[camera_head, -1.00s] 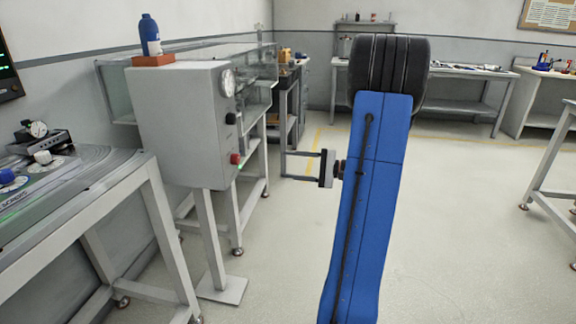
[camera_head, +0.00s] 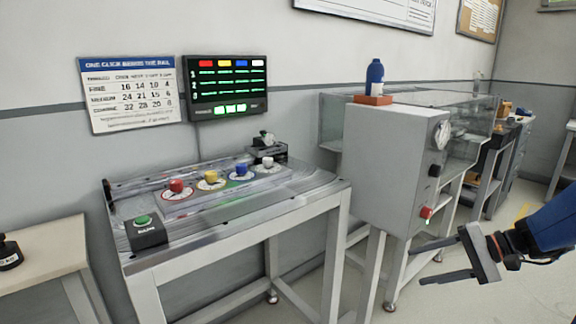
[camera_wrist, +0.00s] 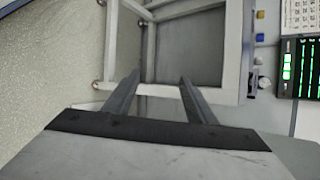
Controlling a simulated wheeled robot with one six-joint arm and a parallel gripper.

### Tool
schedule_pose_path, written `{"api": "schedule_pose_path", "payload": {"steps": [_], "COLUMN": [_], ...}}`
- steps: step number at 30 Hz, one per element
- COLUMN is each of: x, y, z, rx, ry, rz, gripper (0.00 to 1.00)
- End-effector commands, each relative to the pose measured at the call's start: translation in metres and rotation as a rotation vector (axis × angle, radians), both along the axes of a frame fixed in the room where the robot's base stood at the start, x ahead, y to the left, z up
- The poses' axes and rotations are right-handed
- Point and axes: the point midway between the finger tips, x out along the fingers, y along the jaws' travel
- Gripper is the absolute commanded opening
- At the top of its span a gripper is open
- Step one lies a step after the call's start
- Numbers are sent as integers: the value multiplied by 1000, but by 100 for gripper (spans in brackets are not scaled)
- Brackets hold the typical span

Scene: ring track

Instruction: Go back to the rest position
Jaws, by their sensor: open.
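My gripper (camera_head: 446,262) is at the right of the head view, at the end of my blue arm. Its two fingers point left and are apart, with nothing between them. It is in front of the grey gauge cabinet (camera_head: 385,165), low beside that cabinet's red button. In the wrist view my gripper (camera_wrist: 157,88) shows both fingers spread and empty, with a pale table frame (camera_wrist: 190,20) beyond them. I cannot tell the exact distance from the fingers to the cabinet.
A grey table (camera_head: 325,190) carries red, yellow, blue and white knobs and a box with a green button (camera_head: 142,222). A lit display (camera_head: 226,86) hangs on the wall behind. A blue bottle (camera_head: 374,75) stands on the cabinet. A pale table (camera_head: 40,247) is at far left.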

Motion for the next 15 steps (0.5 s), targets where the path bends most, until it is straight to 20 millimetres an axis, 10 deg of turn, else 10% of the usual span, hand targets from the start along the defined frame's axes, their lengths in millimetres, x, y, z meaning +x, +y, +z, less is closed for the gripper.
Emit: {"api": "schedule_pose_path", "payload": {"steps": [15], "x": [-112], "y": [76], "z": [-19], "rx": [-565], "ry": [-9], "rz": [323], "gripper": [51]}}
